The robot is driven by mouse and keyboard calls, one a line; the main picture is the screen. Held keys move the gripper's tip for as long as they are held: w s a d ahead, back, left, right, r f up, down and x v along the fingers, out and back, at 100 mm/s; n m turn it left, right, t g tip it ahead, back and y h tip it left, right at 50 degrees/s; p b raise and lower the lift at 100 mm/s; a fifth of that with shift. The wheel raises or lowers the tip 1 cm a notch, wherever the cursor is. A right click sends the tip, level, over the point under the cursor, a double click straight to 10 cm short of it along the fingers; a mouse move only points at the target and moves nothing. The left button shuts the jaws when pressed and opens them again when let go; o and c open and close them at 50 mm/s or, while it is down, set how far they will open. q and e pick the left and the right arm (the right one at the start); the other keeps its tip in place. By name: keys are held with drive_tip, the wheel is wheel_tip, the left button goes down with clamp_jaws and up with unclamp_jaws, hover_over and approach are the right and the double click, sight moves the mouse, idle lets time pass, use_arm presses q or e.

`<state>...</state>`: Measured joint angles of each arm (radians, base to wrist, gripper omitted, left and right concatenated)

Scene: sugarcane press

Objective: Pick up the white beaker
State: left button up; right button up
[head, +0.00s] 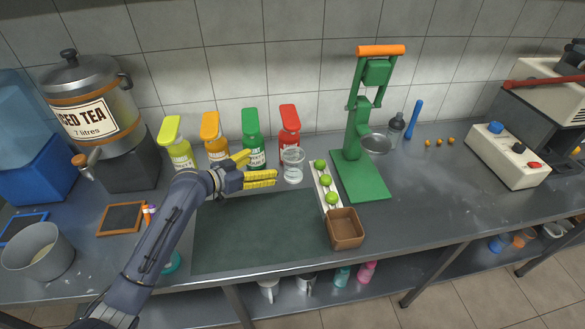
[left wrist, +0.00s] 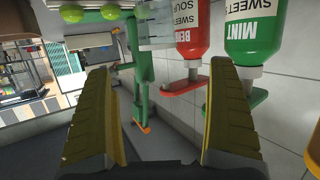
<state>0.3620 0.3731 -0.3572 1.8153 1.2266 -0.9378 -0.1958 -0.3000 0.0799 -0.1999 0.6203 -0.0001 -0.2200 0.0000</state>
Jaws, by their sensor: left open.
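The clear, whitish beaker (head: 293,165) stands upright on the counter in front of the red bottle in the head view. It also shows at the top of the left wrist view (left wrist: 155,24), cut off by the frame edge. My left gripper (head: 262,168) is open and empty. Its yellow fingers are spread and point right, with the tips just left of the beaker. The beaker is beyond the fingertips, and I cannot tell whether the nearer finger touches it. My right gripper is not in view.
Yellow, orange, green (head: 253,150) and red (head: 289,124) bottles stand behind my left gripper. A white holder with green limes (head: 325,180), a brown box (head: 345,229) and the green press (head: 362,172) stand right of the beaker. The dark mat (head: 250,235) in front is clear.

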sight(285, 159)
use_arm(q)
drive_tip(key=x, duration=0.9)
drive_tip(key=shift+s+f, duration=0.1)
drive_tip(key=shift+x, duration=2.7)
drive_tip(key=shift+s+d, duration=0.1)
drive_tip(key=shift+s, duration=0.05)
drive_tip(key=c, duration=1.6)
drive_tip(key=shift+c, duration=0.4)
